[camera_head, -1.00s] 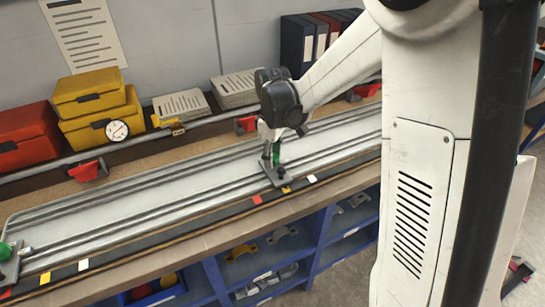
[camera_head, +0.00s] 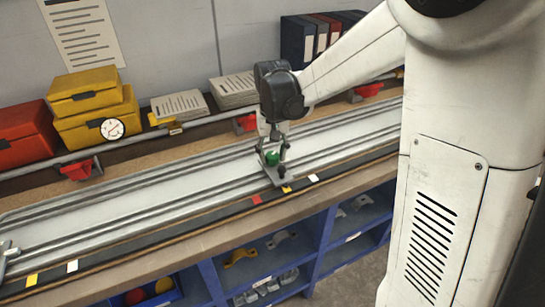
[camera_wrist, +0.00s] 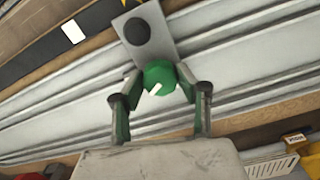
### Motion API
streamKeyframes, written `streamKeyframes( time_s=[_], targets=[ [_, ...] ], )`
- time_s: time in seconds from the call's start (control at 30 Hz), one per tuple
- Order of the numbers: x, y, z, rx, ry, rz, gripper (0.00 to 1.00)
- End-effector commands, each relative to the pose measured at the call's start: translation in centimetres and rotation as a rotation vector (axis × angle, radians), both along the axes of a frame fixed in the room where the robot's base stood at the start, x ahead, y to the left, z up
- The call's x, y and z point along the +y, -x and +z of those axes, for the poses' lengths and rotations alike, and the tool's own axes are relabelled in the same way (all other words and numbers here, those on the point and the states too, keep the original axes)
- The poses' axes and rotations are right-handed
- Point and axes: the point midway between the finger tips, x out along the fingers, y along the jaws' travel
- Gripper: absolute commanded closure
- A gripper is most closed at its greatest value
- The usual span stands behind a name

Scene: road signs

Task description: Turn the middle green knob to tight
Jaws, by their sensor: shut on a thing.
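The middle green knob (camera_head: 272,158) sits on a grey metal bracket (camera_head: 290,180) on the long silver rail. In the wrist view the green knob (camera_wrist: 160,76) has a short white mark pointing toward the lower left. The bracket shows there with a round black knob (camera_wrist: 137,31) on its far part. My gripper (camera_head: 271,154) is at the green knob, pointing down. In the wrist view my gripper (camera_wrist: 158,76) has its two fingertips closed on the knob's left and right sides. The fingers hide part of the knob's sides.
Red clamps (camera_head: 81,169) line a pipe behind the rail. Yellow boxes (camera_head: 95,120) and paper stacks stand at the back. Blue shelving (camera_head: 255,265) is below.

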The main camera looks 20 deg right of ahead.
Motion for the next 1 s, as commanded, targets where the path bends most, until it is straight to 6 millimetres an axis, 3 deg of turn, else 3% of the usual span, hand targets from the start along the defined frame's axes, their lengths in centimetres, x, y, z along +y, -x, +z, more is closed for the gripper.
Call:
streamKeyframes(
  time_s=[0.5, 1.0],
  targets=[
    [0.01, -0.03, 0.0, -0.001, 0.0, -0.414, 0.93],
    [0.01, -0.04, 0.04, -0.001, 0.0, -0.553, 0.93]
  ],
)
